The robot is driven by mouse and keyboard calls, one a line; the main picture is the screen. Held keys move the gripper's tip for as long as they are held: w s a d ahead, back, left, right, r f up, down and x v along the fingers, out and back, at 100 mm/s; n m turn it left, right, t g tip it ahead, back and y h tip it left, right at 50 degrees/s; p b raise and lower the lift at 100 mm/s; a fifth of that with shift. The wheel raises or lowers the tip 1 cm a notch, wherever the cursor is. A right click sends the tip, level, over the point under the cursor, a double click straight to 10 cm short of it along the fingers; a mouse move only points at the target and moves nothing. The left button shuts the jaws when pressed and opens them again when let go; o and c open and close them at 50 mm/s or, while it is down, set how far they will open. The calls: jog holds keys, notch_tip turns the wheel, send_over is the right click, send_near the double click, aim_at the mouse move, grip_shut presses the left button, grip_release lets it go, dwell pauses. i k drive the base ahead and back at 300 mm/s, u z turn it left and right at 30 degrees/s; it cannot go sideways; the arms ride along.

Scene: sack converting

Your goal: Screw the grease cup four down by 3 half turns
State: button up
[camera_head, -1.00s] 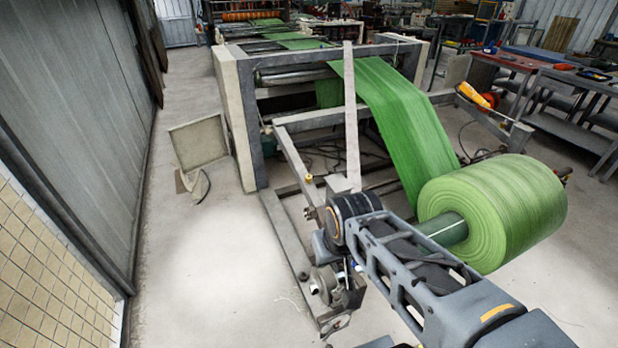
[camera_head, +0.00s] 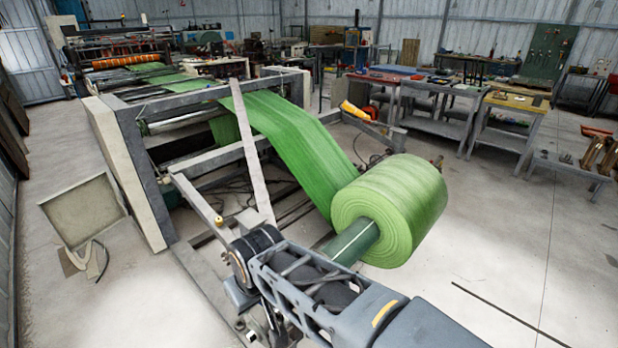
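A small yellow, brass-like cap (camera_head: 219,220) sits on the grey side arm of the unwind stand (camera_head: 192,192), to the left of the green roll. It may be a grease cup, but it is too small to tell which one, or how far it is screwed down. My arm reaches in from the bottom right, and its dark joint stands just right of and below this cap in the picture. My gripper cannot be made out; the arm's far end lies behind its own links or below the picture edge.
A large green roll (camera_head: 393,209) on a green core (camera_head: 352,241) is close to the right of my arm, its web (camera_head: 290,150) running up into the machine. A tilted panel (camera_head: 82,211) stands at left. Benches are at back right. Floor at right is mostly clear, with a thin dark rod (camera_head: 510,313).

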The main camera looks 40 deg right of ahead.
aim_at(219, 221)
jog(key=k, duration=0.4)
jog(key=u, duration=1.05)
jog(key=i, duration=2.5)
jog(key=z, duration=1.45)
jog(key=i, duration=0.5)
jog(key=z, duration=0.45)
